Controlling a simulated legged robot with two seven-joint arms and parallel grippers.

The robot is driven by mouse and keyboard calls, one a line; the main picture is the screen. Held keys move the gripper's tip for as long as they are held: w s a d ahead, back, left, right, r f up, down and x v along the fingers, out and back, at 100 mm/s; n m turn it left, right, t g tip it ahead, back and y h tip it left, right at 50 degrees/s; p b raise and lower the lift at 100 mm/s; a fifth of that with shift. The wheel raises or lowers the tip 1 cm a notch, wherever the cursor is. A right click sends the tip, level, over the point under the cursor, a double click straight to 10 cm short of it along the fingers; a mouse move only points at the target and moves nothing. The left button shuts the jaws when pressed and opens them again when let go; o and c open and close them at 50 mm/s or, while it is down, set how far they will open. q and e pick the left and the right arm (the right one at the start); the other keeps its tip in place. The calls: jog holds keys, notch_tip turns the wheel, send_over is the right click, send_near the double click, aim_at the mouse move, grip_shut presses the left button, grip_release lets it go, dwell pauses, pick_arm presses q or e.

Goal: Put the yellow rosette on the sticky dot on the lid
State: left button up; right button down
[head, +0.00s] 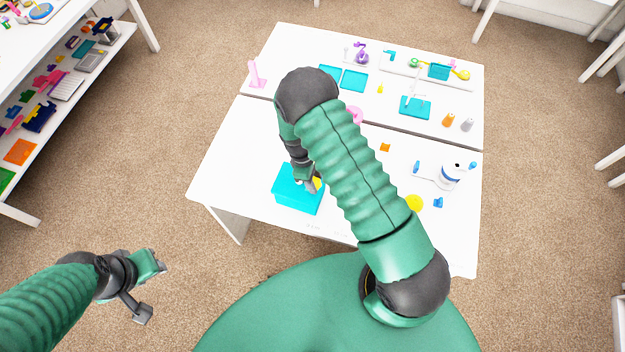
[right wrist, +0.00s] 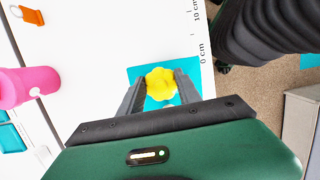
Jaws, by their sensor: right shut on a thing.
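The yellow rosette (right wrist: 160,84) is between the two fingers of my right gripper (right wrist: 160,88), which is shut on it. In the head view the right gripper (head: 309,186) is over the turquoise box with its lid (head: 290,194), and a bit of the rosette (head: 318,184) shows beside the fingers. The lid (right wrist: 188,67) also shows behind the rosette in the right wrist view. I cannot tell whether the rosette touches the lid. My left gripper (head: 152,287) is open and empty, off the table at the lower left.
The box stands near the front left of the white table (head: 235,165). A yellow disc (head: 414,203), small blue pieces and a white dispenser (head: 451,177) stand to the right. A pink cylinder (right wrist: 22,86) shows in the wrist view. The table left of the box is clear.

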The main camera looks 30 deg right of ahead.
jog(key=c, duration=1)
grip_release()
jog(key=shift+f, duration=0.1)
jog(key=shift+o, duration=1.3)
jog(key=shift+a, duration=0.1)
jog(key=shift+a+r, duration=0.25)
jog(key=shift+a, duration=0.25)
jog(key=shift+a+r, duration=0.1)
jog(key=shift+w+r, duration=0.15)
jog(key=shift+r, duration=0.15)
pick_arm(q)
jog(key=f+b, duration=0.2)
jog(key=a+f+b, duration=0.1)
jog(key=f+b, duration=0.1)
jog(key=shift+f, duration=0.1)
pick_arm(e)
jog(key=v, duration=1.6)
jog(key=shift+a, duration=0.2)
